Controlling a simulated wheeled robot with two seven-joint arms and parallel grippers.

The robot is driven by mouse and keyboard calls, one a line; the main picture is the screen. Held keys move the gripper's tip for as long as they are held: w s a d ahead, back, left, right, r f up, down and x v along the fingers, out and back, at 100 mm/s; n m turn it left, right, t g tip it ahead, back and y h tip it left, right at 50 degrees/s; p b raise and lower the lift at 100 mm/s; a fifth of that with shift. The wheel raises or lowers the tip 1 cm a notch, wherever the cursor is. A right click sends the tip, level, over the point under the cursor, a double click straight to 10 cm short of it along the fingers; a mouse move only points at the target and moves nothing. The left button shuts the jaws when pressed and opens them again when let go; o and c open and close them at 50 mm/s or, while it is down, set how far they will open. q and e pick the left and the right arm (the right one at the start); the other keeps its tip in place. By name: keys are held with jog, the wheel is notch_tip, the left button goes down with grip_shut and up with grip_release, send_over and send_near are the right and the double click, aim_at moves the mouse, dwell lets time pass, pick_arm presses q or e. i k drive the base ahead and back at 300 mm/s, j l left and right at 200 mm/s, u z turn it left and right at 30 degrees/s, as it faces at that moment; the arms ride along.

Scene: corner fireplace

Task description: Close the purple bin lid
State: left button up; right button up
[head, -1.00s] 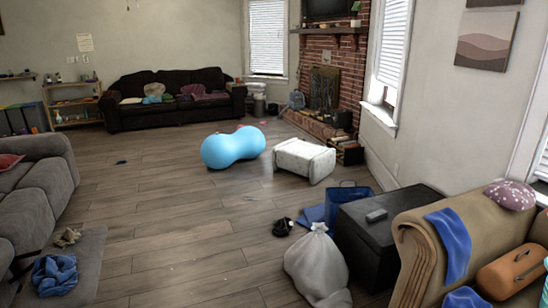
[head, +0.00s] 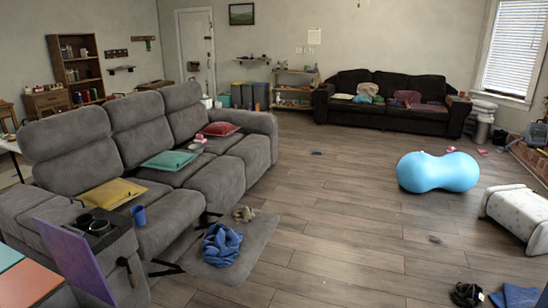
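A purple panel (head: 78,262), which looks like the raised purple bin lid, stands tilted upright at the lower left of the head view, in front of the grey sofa's arm. Beside it lie a flat orange panel (head: 32,284) and a flat teal panel (head: 8,257), cut by the picture edge; they look like lids of neighbouring bins. The purple bin's body is hidden or out of frame. Neither of my grippers is in view.
The grey sofa (head: 185,190) fills the left, with a blue cloth (head: 221,246) on its extended footrest. The wooden floor (head: 330,235) is clear in the middle. A blue peanut ball (head: 437,172) and a white ottoman (head: 512,212) stand to the right.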

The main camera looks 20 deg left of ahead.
aim_at(74, 256)
jog(key=i+u, duration=0.2)
jog(key=u, duration=0.2)
jog(key=i+l+u, duration=0.2)
jog(key=u, duration=0.2)
jog(key=i+l+u, duration=0.2)
jog(key=u, duration=0.2)
jog(key=i+l+u, duration=0.15)
jog(key=u, duration=0.25)
jog(key=i+l+u, duration=0.15)
jog(key=l+u, duration=0.25)
jog(key=i+l+u, duration=0.15)
jog(key=l+u, duration=0.6)
jog(key=l, duration=0.15)
jog(key=l+u, duration=0.35)
jog(key=l, duration=0.15)
jog(key=l+u, duration=0.3)
jog(key=l, duration=0.4)
jog(key=k, duration=0.05)
